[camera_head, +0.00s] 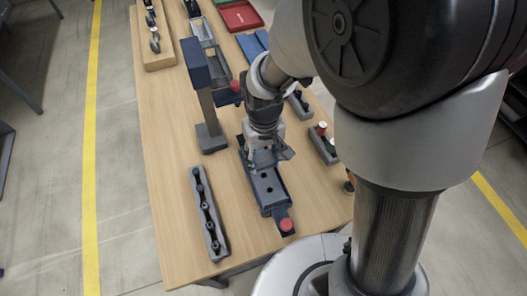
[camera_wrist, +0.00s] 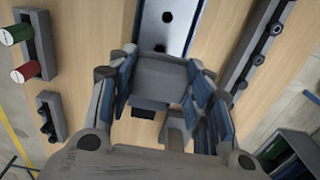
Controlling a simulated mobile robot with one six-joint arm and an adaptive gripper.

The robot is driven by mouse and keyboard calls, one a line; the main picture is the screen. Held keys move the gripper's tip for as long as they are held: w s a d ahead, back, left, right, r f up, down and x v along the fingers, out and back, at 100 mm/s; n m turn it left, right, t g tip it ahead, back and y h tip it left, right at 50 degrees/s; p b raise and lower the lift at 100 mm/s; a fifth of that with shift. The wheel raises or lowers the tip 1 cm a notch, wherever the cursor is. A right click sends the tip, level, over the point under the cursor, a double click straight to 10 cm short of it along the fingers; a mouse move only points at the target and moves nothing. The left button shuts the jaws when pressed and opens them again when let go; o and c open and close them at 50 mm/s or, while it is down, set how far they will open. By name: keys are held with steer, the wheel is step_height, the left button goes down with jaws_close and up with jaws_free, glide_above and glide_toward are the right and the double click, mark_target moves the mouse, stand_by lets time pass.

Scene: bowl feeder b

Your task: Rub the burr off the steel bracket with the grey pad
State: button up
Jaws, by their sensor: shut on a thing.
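My gripper (camera_wrist: 162,76) is shut on a grey block-like pad (camera_wrist: 165,82), held between its blue-lined fingers in the wrist view. In the head view my gripper (camera_head: 264,154) is low over the dark blue fixture (camera_head: 274,209) near the table's middle. A steel plate with dark holes, seemingly the bracket (camera_wrist: 178,28), lies in this fixture; it also shows in the head view (camera_head: 267,184). The pad hides part of the plate in the wrist view. I cannot tell whether pad and plate touch, and no burr can be made out.
A red knob (camera_head: 286,224) sits at the fixture's near end. A grey post (camera_head: 208,110) stands behind left. A grey rack with dark pegs (camera_head: 209,213) lies to the left. A small tray (camera_head: 325,149) with red and green-topped items is at right. Bare wood lies between.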

steer(key=shift+s+f+b, duration=0.1)
steer(key=shift+f+b, duration=0.4)
steer(key=shift+f, duration=0.15)
steer(key=shift+f+b, duration=1.05)
steer(key=shift+f, duration=0.4)
steer(key=shift+r, duration=0.1)
